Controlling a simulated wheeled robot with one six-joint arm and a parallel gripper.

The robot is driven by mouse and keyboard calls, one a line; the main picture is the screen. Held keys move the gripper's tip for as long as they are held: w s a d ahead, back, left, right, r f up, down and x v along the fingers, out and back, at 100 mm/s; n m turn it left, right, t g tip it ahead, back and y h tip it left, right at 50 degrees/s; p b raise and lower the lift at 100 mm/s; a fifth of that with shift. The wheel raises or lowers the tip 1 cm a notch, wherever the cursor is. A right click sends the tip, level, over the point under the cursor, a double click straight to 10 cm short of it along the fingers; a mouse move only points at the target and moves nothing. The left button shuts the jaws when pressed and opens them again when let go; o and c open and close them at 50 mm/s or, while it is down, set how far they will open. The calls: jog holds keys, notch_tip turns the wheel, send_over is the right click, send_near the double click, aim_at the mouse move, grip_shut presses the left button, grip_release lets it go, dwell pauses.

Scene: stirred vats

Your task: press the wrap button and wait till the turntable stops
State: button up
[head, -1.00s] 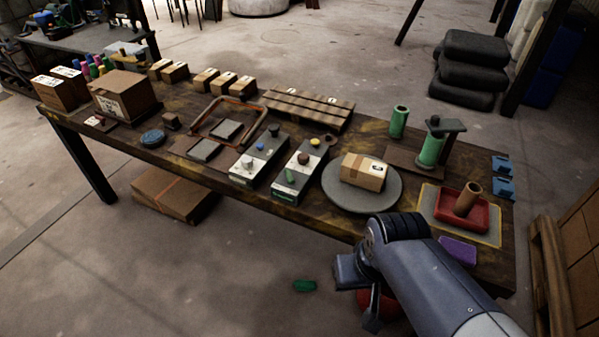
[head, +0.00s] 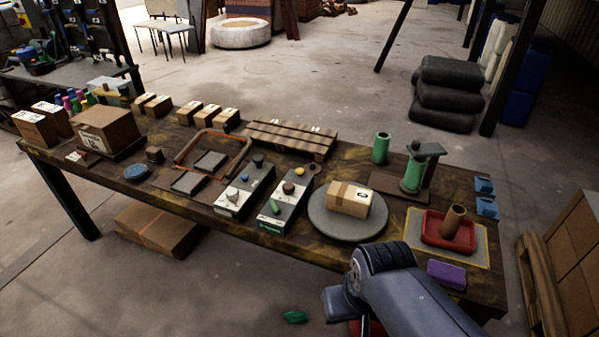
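The grey round turntable (head: 347,221) lies on the table right of centre, with a taped cardboard box (head: 349,200) on it. Two control boxes stand to its left. The other box (head: 232,203) has a blue and a dark one. The labels are too small to read, so I cannot tell which is the wrap button. My gripper (head: 337,306) hangs in front of the table's front edge, below the turntable, apart from the boxes. Its fingertips are not clear.
A red tray (head: 437,238) with a brown tube stands on the right, near a purple block (head: 446,273). Green cylinders (head: 381,148) stand behind the turntable. A pallet (head: 290,137) and small cartons line the back. A green piece (head: 295,317) lies on the floor.

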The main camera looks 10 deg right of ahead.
grip_shut()
dwell(1.4)
